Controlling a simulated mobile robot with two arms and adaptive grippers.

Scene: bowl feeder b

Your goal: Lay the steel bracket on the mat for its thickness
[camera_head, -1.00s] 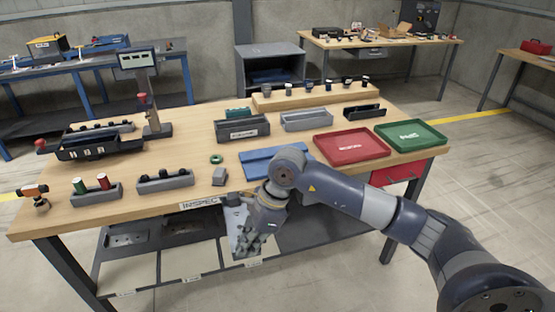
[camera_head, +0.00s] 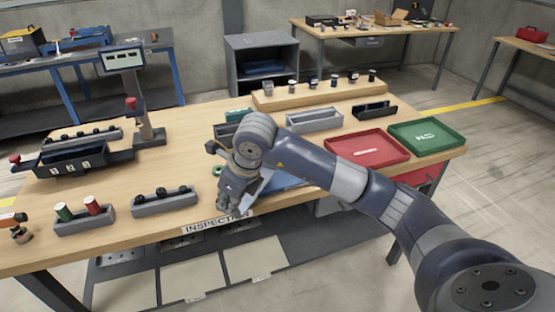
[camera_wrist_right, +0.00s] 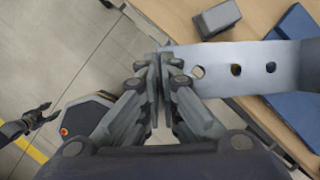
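The steel bracket (camera_wrist_right: 225,62) is a pale flat strip with a row of holes and a bent-up far end at the right of the right wrist view. My right gripper (camera_wrist_right: 158,60) is shut on its near end. In the head view my right gripper (camera_head: 232,208) is at the table's front edge, and the bracket (camera_head: 262,182) shows as a pale sliver behind it. The blue mat (camera_head: 287,182) lies just right of the gripper, partly covered by my arm. I cannot tell whether bracket and mat touch. My left gripper (camera_wrist_right: 38,118) shows small in the wrist view, its fingers apart.
A grey block (camera_wrist_right: 218,18) stands on the table close to the bracket. A red tray (camera_head: 368,148) and a green tray (camera_head: 427,134) lie right of the mat. A grey holder with black parts (camera_head: 165,201) and a green ring (camera_head: 217,170) are left of the gripper.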

